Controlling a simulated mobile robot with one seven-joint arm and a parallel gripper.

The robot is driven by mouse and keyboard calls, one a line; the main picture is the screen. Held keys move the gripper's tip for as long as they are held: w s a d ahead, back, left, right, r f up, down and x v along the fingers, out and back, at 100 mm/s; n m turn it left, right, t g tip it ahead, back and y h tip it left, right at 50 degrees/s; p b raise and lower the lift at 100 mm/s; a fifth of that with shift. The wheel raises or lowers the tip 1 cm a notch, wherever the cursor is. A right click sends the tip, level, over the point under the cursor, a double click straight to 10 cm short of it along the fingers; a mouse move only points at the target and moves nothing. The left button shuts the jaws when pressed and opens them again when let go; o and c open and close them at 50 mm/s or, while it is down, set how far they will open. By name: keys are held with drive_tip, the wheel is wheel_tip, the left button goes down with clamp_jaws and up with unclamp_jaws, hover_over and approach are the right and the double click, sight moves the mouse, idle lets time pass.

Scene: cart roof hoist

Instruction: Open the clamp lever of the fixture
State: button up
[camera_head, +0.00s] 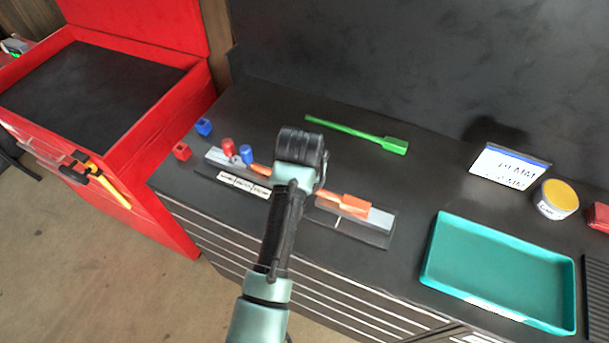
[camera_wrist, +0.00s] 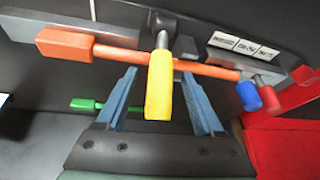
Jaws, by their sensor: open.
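The fixture is a long grey rail (camera_head: 378,219) on the dark bench, with its middle hidden behind my arm in the head view. An orange bar with a thicker orange block (camera_head: 343,206) lies along it; the bar also crosses the wrist view (camera_wrist: 120,53). The yellow clamp lever (camera_wrist: 159,88) shows only in the wrist view, on a grey pivot, pointing toward my palm. My gripper (camera_wrist: 158,76) is open, with one blue finger on each side of the lever. A gap shows on both sides; the depth between fingers and lever is hard to judge.
A green tool (camera_head: 350,131) lies behind. A teal tray (camera_head: 437,250) is at right, a red cabinet (camera_head: 150,130) at left.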

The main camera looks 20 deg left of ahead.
clamp_jaws()
idle(0.3)
idle(1.1)
